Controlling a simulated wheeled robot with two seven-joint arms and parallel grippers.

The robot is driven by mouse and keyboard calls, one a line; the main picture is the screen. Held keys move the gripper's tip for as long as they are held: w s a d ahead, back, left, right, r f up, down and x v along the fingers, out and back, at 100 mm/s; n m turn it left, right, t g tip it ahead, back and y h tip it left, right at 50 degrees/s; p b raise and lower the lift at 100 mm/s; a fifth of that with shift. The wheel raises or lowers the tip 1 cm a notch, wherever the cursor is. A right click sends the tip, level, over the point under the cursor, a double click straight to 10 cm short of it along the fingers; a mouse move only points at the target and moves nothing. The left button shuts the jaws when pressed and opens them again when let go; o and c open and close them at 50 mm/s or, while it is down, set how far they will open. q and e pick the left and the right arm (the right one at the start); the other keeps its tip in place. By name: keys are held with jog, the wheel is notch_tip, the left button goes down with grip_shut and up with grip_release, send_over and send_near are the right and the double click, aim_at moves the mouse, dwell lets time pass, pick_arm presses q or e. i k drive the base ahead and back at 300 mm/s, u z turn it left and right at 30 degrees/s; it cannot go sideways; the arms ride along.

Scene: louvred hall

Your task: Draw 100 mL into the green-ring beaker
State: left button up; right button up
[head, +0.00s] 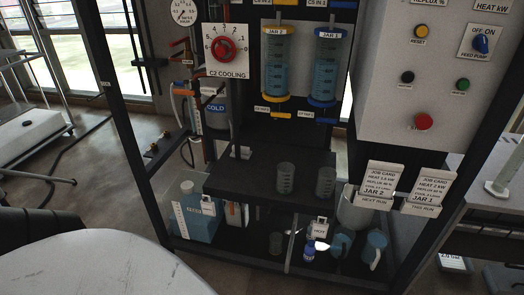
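Two clear glass beakers stand upright side by side on the dark middle shelf (235,180): a left beaker (285,178) and a right beaker (325,182). I cannot make out a green ring on either. Above them hang two graduated jars with bluish liquid: JAR 2 (275,70) with yellow-orange end rings and JAR 1 (326,75) with blue end rings. Small labelled fittings, JAR 2's in yellow (272,109) and JAR 1's in blue (317,114), sit below the jars. Neither of my grippers is in view.
A control panel (400,105) with knobs and buttons is at the right, above two job cards (380,184). The C2 cooling dial (222,48) is at upper left. The lower shelf holds a blue-liquid container (196,222), blue jugs (374,250) and small vessels. Dark frame posts flank the rig.

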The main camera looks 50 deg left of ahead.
aim_at(286, 170)
jog(key=u, duration=1.65)
